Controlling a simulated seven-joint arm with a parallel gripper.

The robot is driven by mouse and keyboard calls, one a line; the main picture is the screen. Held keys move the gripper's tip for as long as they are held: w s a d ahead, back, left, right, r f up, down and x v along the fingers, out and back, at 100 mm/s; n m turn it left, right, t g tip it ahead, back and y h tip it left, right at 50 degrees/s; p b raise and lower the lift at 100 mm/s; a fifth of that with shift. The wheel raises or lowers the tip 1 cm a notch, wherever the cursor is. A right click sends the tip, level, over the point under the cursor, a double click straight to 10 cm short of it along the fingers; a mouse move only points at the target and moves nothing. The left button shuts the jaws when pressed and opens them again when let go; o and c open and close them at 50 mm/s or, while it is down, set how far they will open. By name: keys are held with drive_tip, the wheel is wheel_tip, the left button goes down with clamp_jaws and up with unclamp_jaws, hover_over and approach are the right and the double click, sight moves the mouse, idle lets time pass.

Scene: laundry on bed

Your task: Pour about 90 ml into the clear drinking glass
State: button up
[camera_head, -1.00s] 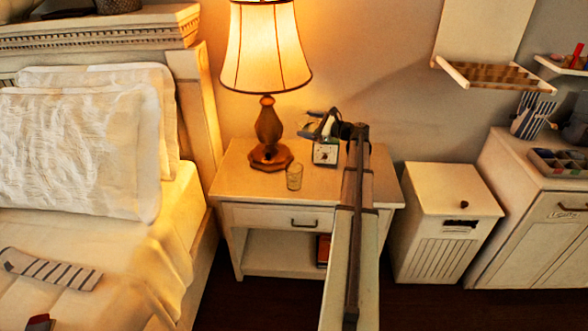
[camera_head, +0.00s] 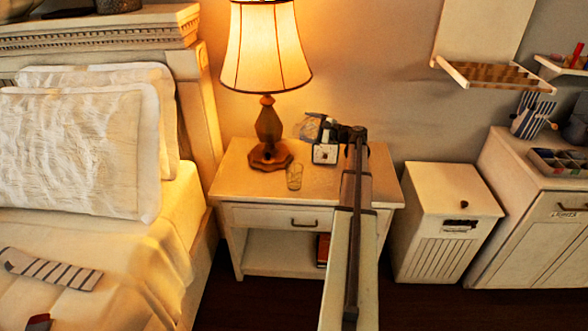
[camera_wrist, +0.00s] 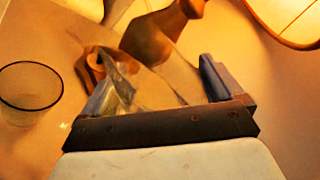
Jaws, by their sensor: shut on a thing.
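The clear drinking glass (camera_head: 294,176) stands upright on the nightstand, in front of the lamp. It also shows at the left edge of the wrist view (camera_wrist: 30,92), with no clear liquid to be seen in it. My gripper (camera_head: 326,130) is above the back of the nightstand, right of and behind the glass. It is shut on a see-through vessel (camera_head: 310,128), which looks tilted to the left. In the wrist view the see-through vessel (camera_wrist: 122,92) lies between the fingers, blurred against the wood behind. Its fill level and mouth are unclear.
The lit lamp (camera_head: 268,130) stands close behind and left of the glass. A small square clock (camera_head: 325,153) sits below my gripper. The nightstand top (camera_head: 240,182) is bare around the glass. The bed (camera_head: 150,245) is at left, a white bin (camera_head: 450,190) at right.

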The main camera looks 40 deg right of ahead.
drive_tip(key=shift+s+a+f+n, duration=0.1)
drive_tip(key=shift+a+f+n, duration=0.4)
drive_tip(key=shift+f+n, duration=0.25)
idle(0.3)
drive_tip(key=shift+r, duration=0.1)
drive_tip(key=shift+d, duration=1.05)
drive_tip(key=shift+d+n, duration=0.1)
drive_tip(key=shift+n, duration=0.15)
drive_tip(key=shift+w+d, duration=0.2)
drive_tip(key=shift+d, duration=0.05)
idle(0.7)
